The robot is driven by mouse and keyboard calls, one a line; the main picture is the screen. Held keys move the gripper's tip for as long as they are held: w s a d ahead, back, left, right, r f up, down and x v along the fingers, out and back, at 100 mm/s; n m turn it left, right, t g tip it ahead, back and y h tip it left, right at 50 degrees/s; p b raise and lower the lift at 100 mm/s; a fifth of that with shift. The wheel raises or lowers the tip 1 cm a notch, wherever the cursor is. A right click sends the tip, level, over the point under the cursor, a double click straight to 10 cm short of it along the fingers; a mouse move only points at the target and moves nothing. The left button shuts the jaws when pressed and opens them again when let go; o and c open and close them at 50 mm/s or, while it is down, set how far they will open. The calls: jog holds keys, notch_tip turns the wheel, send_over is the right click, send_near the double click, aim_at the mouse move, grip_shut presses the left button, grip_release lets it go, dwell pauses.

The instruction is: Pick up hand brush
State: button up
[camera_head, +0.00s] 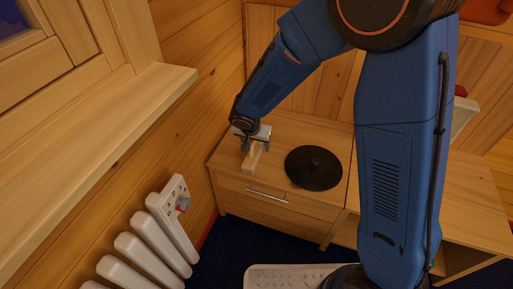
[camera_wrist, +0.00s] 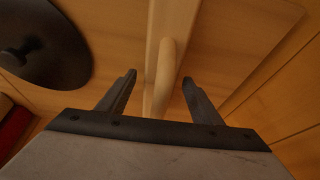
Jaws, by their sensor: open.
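The hand brush (camera_head: 252,160) is light wood and lies on top of the wooden cabinet, near its left end. In the wrist view the brush's pale handle (camera_wrist: 168,65) runs between the two dark fingers of my gripper (camera_wrist: 160,92). The fingers are open, one on each side of the handle, with a gap to it on both sides. In the head view my gripper (camera_head: 254,143) is over the brush from above. The bristles cannot be made out.
A black round lid-like disc with a knob (camera_head: 314,168) lies right of the brush on the wooden cabinet (camera_head: 222,157). A white radiator (camera_head: 150,248) and a window sill (camera_head: 110,150) are at the left. A white perforated tray (camera_head: 290,277) is at the bottom. Log walls stand behind.

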jog(key=shift+w+f, duration=0.15)
jog(key=shift+f, duration=0.3)
jog(key=c, duration=1.1)
jog(key=shift+r, duration=0.1)
jog(key=shift+c, duration=0.2)
